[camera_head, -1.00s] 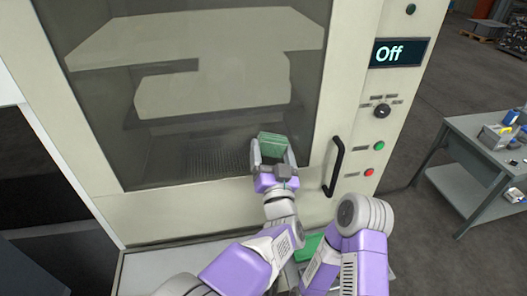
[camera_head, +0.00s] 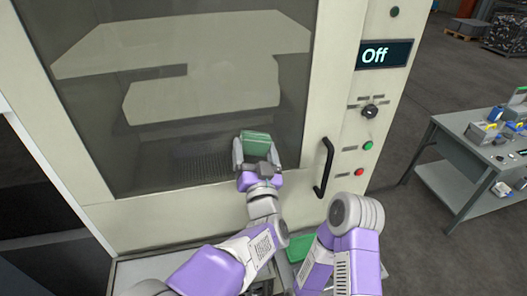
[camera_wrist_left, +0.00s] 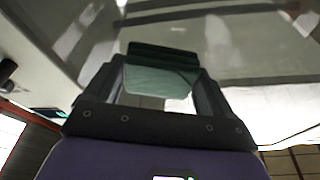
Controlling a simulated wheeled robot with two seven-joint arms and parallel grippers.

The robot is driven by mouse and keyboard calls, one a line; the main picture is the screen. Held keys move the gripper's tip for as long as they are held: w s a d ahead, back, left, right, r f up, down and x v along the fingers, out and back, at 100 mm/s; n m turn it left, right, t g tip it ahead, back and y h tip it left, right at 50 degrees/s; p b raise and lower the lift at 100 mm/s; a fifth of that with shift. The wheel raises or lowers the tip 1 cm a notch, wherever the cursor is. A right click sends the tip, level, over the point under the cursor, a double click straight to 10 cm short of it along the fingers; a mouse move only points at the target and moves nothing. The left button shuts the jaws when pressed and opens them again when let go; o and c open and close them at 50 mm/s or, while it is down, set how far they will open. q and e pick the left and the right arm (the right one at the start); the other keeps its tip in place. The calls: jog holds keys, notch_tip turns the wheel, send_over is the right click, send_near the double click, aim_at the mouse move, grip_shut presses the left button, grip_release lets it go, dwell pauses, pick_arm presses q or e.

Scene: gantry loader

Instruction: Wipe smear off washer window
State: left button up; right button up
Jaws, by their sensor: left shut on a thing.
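The washer window (camera_head: 150,160) is a large dark glass pane in a cream machine front, with pale shapes showing in it. I cannot tell a smear from reflections there. My left gripper (camera_head: 257,152) is at the lower right part of the window, shut on a green cloth or pad (camera_head: 260,142). In the left wrist view the green pad (camera_wrist_left: 160,80) sits between the fingers, close to the glass. I cannot tell whether it touches. My right arm shows at the lower right, but its gripper is not in view.
A black door handle (camera_head: 325,168) stands out right of the window. A green item (camera_head: 300,247) lies below, between my arms. A grey table (camera_head: 450,180) stands right.

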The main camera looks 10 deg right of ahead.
aim_at(267, 142)
pick_arm(q)
jog(key=shift+a+b, duration=0.9)
jog(key=shift+a, duration=2.25)
jog(key=shift+a+b, duration=0.6)
jog(key=shift+a, duration=2.1)
jog(key=shift+d+r+p, duration=0.1)
jog(key=shift+r+p, duration=0.7)
jog(key=shift+r, duration=0.2)
jog(key=shift+d+f+p, duration=0.1)
jog(key=shift+d+p, duration=1.25)
jog(key=shift+d, duration=5.95)
jog(key=s, duration=0.6)
jog(key=shift+b, duration=0.4)
jog(key=shift+s, duration=0.1)
